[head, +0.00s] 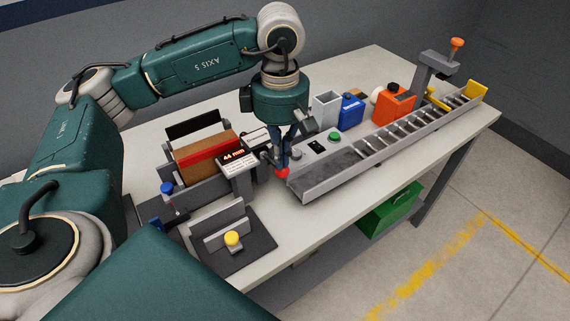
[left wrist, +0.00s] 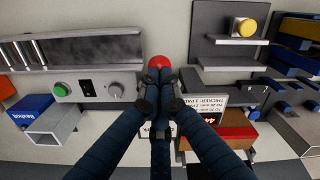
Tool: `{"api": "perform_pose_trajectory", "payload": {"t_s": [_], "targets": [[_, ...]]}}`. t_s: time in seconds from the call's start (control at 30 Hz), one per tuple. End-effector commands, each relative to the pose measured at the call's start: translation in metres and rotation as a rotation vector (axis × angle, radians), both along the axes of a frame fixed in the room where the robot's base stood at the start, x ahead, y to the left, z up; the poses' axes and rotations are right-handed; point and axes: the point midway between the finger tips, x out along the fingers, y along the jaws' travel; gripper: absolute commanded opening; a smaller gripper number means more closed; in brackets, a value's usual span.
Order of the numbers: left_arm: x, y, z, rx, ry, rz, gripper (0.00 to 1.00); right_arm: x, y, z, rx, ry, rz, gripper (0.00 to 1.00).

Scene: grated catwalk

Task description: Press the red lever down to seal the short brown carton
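A red ball knob (head: 283,174) shows by the near end of the grey rail; it also shows in the left wrist view (left wrist: 159,62). The lever it may belong to is hidden. My left gripper (head: 281,164) points down at the knob. In the left wrist view its fingertips (left wrist: 160,78) are drawn together, with the knob just past them; whether they touch it I cannot tell. A brown box-like block (head: 207,147), possibly the carton, stands between grey plates beside a red slab (head: 200,154). My right gripper is not in view.
A sign reading 44 mm (head: 234,156) stands before the block. A yellow button (head: 232,238) sits on a grey fixture. A slatted rail (head: 400,130) runs back right, with a green button (head: 334,137), a blue container (head: 351,109) and an orange container (head: 393,105) behind it.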

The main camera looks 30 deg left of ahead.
Motion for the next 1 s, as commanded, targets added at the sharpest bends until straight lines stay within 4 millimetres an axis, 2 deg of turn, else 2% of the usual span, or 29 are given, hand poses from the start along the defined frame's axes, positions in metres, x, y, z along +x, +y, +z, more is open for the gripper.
{"api": "perform_pose_trajectory", "payload": {"t_s": [0.03,0.7,1.0], "targets": [[0.0,-0.001,0.007,-0.001,-0.001,-0.001,0.0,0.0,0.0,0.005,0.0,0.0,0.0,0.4],[0.001,0.0,0.062,-0.002,-0.003,0.0,0.0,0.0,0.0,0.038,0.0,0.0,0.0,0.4],[0.0,0.0,0.08,-0.001,-0.002,0.0,0.0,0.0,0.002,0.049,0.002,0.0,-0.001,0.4]]}}
